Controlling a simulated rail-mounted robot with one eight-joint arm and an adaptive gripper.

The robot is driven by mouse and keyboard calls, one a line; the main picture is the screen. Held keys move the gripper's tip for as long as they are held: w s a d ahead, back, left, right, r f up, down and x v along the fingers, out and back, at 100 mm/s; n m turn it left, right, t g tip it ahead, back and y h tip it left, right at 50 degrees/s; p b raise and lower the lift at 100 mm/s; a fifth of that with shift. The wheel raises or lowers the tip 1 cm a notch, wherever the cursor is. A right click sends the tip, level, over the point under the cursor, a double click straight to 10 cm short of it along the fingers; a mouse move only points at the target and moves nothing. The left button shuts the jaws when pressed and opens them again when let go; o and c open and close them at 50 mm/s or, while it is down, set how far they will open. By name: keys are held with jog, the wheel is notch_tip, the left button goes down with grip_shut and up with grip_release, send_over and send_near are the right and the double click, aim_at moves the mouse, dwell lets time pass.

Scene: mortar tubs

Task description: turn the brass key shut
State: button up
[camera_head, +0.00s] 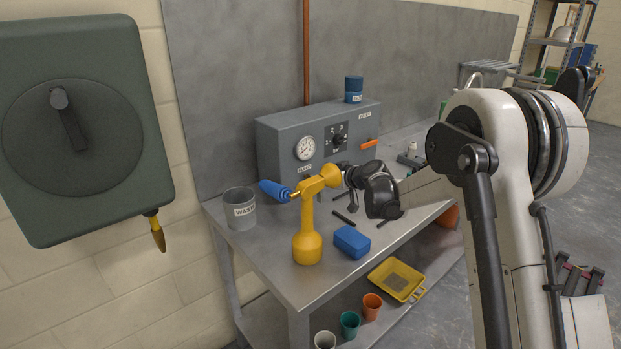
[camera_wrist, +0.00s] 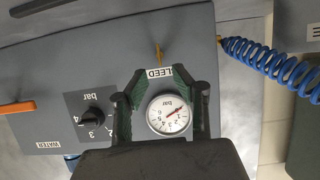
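In the head view the key is not clearly seen; the yellow tool and my gripper crowd that spot. The grey panel (camera_head: 274,150) carries a white round gauge (camera_head: 305,148), which also shows in the wrist view (camera_wrist: 168,114). My gripper (camera_wrist: 160,78) is open, its two dark fingers apart on either side of the gauge in the picture, with nothing between them. In the head view my gripper (camera_head: 350,180) is before the panel's lower part.
A grey WASTE pot (camera_head: 240,220) stands farther left. A blue block (camera_head: 352,241) lies on the bench front. A black dial (camera_head: 337,138) and orange lever (camera_head: 369,144) are on the panel.

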jog(key=x, duration=0.6)
grip_shut()
